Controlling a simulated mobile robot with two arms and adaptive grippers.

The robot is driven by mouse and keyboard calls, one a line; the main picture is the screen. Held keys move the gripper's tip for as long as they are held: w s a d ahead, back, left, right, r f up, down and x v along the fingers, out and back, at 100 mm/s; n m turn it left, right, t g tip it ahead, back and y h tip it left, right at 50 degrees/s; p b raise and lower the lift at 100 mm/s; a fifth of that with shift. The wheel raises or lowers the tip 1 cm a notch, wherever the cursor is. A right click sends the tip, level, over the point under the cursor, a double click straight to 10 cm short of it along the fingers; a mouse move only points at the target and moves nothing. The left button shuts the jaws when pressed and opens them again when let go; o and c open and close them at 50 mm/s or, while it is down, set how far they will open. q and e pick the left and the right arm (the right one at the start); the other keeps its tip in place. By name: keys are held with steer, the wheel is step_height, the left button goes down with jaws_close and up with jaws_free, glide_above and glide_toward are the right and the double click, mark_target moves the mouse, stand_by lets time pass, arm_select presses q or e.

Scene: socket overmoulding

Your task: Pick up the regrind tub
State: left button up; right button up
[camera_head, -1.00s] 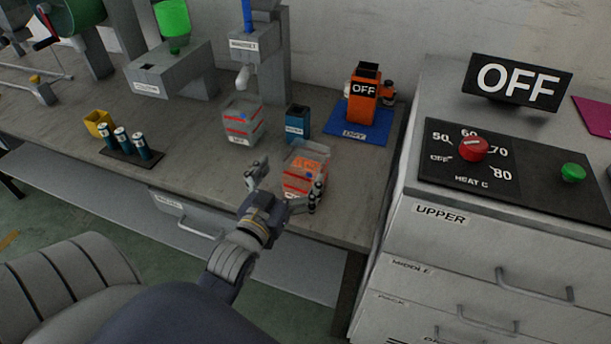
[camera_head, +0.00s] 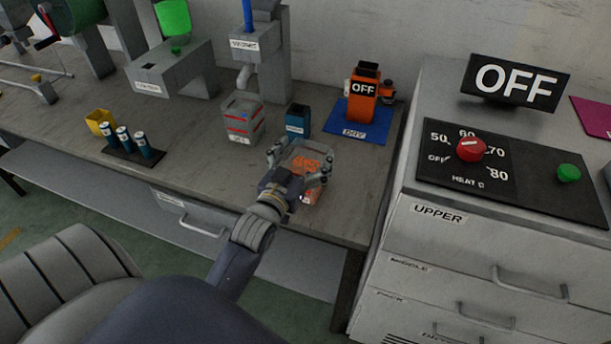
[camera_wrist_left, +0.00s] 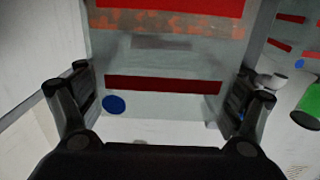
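A clear tub (camera_head: 312,190) with orange pieces inside stands on the bench near its front right edge; no name on it is readable. My left gripper (camera_head: 301,160) is at this tub, with one finger on each side of it, and partly covers it. In the left wrist view the tub's wall (camera_wrist_left: 160,60) with red stripes and a blue dot fills the middle, between the open fingers (camera_wrist_left: 165,95). Firm contact is not visible. My right gripper is out of view.
A second clear tub (camera_head: 243,120) with red stripes stands under a grey spout. A blue container (camera_head: 297,121) is close behind the orange-filled tub. An orange machine (camera_head: 362,98) stands on a blue mat (camera_head: 372,132). The drawer cabinet (camera_head: 470,250) rises to the right.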

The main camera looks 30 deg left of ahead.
arm_select(q)
steer(key=c, duration=0.9)
steer(key=shift+c, duration=1.4)
steer(key=shift+r, duration=0.1)
